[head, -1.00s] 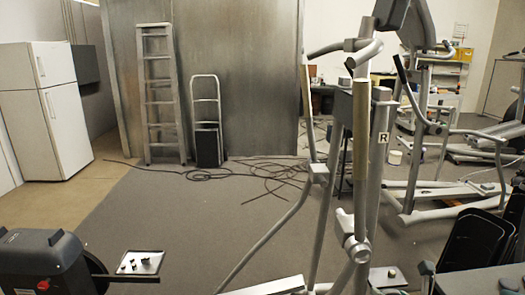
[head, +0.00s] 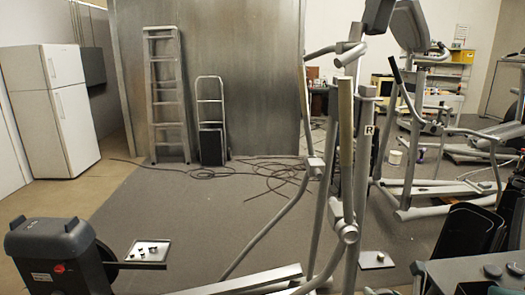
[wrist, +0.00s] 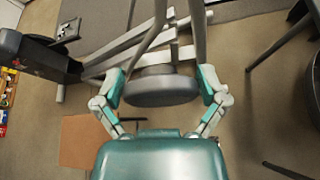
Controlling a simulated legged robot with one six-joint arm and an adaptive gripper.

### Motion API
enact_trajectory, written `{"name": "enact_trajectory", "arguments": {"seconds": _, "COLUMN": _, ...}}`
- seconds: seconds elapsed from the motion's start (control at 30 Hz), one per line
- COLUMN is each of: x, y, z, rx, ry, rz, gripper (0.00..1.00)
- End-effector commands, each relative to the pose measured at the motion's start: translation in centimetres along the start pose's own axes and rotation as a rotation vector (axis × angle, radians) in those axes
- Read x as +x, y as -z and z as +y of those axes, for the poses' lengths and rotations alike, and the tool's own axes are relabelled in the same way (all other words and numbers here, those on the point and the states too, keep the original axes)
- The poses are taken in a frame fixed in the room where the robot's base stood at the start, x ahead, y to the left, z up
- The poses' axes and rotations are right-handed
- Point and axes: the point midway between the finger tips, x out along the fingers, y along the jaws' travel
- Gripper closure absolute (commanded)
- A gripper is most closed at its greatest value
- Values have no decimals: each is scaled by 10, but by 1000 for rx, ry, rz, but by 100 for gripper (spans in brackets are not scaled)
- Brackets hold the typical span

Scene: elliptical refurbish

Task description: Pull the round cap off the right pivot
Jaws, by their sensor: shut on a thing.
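The elliptical machine (head: 318,190) stands right of centre in the head view, with a label R (head: 369,130) on its upright. A round joint (head: 348,233) shows low on its right-hand linkage; I cannot tell whether this is the right pivot. In the wrist view my gripper (wrist: 163,86) is shut on a thick grey round cap (wrist: 162,92), one finger on each side. A lighter grey part (wrist: 158,70) shows just behind the cap. The cap hides whether they touch. My gripper is not clearly seen in the head view.
A small plate with dark knobs (head: 148,250) lies at front left beside the dark housing (head: 55,252). Another plate (head: 376,260) lies right of the linkage. A dark bench (head: 480,268) fills the front right.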

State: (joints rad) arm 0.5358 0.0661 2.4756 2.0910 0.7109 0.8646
Motion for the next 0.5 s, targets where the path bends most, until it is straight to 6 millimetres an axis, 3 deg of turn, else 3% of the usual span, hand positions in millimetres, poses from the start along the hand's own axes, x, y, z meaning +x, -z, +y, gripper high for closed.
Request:
{"name": "enact_trajectory", "arguments": {"seconds": 0.27, "x": 32, "y": 5, "z": 29, "rx": -19, "ry": -46, "rz": 8, "gripper": 70}}
{"name": "enact_trajectory", "arguments": {"seconds": 0.5, "x": 74, "y": 19, "z": 75, "rx": -47, "ry": -101, "rz": 29, "gripper": 70}}
